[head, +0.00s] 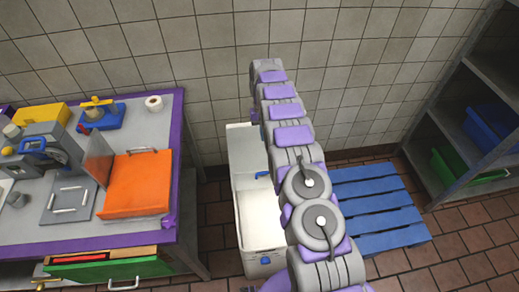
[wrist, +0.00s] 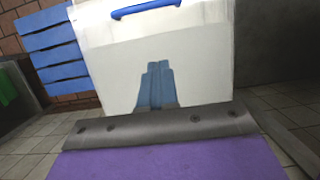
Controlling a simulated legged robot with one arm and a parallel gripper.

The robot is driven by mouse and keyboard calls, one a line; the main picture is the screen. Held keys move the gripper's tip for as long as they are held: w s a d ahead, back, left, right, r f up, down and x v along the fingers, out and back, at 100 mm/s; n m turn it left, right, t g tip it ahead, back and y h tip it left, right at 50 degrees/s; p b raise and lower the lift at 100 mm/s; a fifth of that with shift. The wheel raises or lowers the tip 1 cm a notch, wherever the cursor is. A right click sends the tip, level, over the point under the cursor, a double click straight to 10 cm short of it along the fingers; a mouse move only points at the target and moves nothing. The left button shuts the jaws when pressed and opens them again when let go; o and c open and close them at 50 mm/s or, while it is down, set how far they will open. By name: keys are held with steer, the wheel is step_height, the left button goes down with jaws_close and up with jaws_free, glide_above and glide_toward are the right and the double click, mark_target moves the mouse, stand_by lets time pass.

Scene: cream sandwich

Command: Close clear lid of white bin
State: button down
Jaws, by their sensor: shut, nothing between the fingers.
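The white bin (head: 262,232) stands on the floor in the middle of the head view, partly behind my arm, with its near part open from above. A pale panel (head: 243,146) is at its far part. A blue handle (head: 262,175) shows between them. I cannot tell for sure where the clear lid ends and the bin begins. In the wrist view, a pale panel (wrist: 205,60) with a blue handle (wrist: 145,8) fills the middle. My gripper (wrist: 158,66) is shut and empty in front of this panel, below the handle. Contact cannot be told.
A purple-edged worktable (head: 178,150) with an orange box (head: 138,185) stands left of the bin. A blue pallet (head: 375,205) lies to the right, and also shows in the wrist view (wrist: 55,55). Shelves (head: 440,165) with crates stand far right. A tiled wall is behind.

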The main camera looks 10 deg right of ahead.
steer(key=b, duration=0.2)
glide_above(261, 164)
step_height(261, 164, down, 10)
steer(key=shift+s+r, duration=0.1)
steer(key=shift+r, duration=0.1)
steer(key=shift+s+d+r+b, duration=0.1)
steer(key=shift+s+d+b, duration=0.05)
steer(key=shift+s+d, duration=0.3)
steer(key=shift+s+d+b, duration=0.15)
steer(key=shift+s+d, duration=0.05)
steer(key=shift+s, duration=0.3)
steer(key=shift+s+d, duration=0.15)
steer(key=shift+s, duration=0.35)
steer(key=shift+s+a+f+b, duration=0.2)
steer(key=shift+s+a+b, duration=0.15)
steer(key=shift+a, duration=0.3)
steer(key=shift+s+d, duration=0.2)
steer(key=shift+d, duration=0.3)
steer(key=shift+s+a+p, duration=0.15)
steer(key=shift+s+p, duration=0.15)
steer(key=shift+s, duration=0.25)
steer(key=s+p, duration=0.6)
steer(key=s, duration=1.8)
